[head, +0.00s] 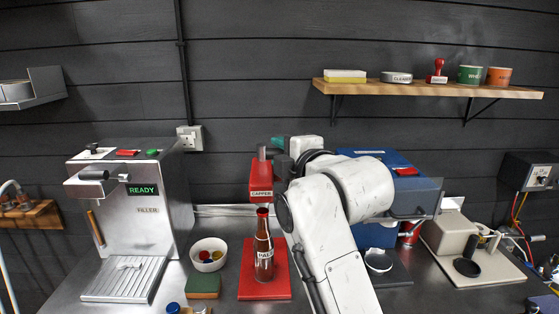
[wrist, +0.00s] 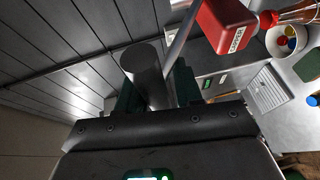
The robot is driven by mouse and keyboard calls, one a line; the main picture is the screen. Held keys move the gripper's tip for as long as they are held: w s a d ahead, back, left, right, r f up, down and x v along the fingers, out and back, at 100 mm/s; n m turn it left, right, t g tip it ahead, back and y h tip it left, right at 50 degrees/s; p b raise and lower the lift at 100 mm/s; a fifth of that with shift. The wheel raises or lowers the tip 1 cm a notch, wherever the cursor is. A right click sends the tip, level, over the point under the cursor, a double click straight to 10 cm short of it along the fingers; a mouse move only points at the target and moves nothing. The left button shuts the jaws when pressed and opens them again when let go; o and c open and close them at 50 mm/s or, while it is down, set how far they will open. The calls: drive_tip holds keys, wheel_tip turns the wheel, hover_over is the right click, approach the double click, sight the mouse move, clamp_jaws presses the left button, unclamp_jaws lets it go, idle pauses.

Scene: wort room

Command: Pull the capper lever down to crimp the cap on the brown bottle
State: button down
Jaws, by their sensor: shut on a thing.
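The brown bottle (head: 263,248) stands upright on the red base (head: 281,290) of the capper, with its neck under the red capper head (head: 262,188). The head also shows in the wrist view (wrist: 222,25). In the wrist view, my gripper (wrist: 160,85) has its dark green fingers shut on the grey cylindrical grip of the capper lever (wrist: 143,65). A thin metal rod (wrist: 180,42) runs beside the grip toward the red head. In the head view my gripper (head: 278,142) is high, right of the capper head, partly hidden by my white arm.
A steel filler (head: 150,205) marked READY stands left. A white bowl of caps (head: 208,267) and a green-topped block (head: 203,285) are left of the capper. A blue machine (head: 410,185) stands behind my arm. A wooden shelf (head: 430,90) hangs above right.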

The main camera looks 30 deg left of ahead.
drive_tip(key=shift+w+d+r+h, duration=0.15)
drive_tip(key=shift+w+d+h, duration=0.15)
drive_tip(key=shift+w+d, duration=0.15)
drive_tip(key=c, duration=1.1)
unclamp_jaws()
drive_tip(key=shift+o, duration=0.7)
drive_tip(key=shift+w+d, duration=0.1)
drive_tip(key=shift+d, duration=0.05)
drive_tip(key=shift+a, duration=0.2)
drive_tip(key=shift+s, duration=0.25)
drive_tip(key=shift+s+d, duration=0.15)
drive_tip(key=shift+d, duration=0.05)
drive_tip(key=b+v, duration=0.3)
drive_tip(key=v, duration=0.7)
drive_tip(key=shift+d, duration=0.25)
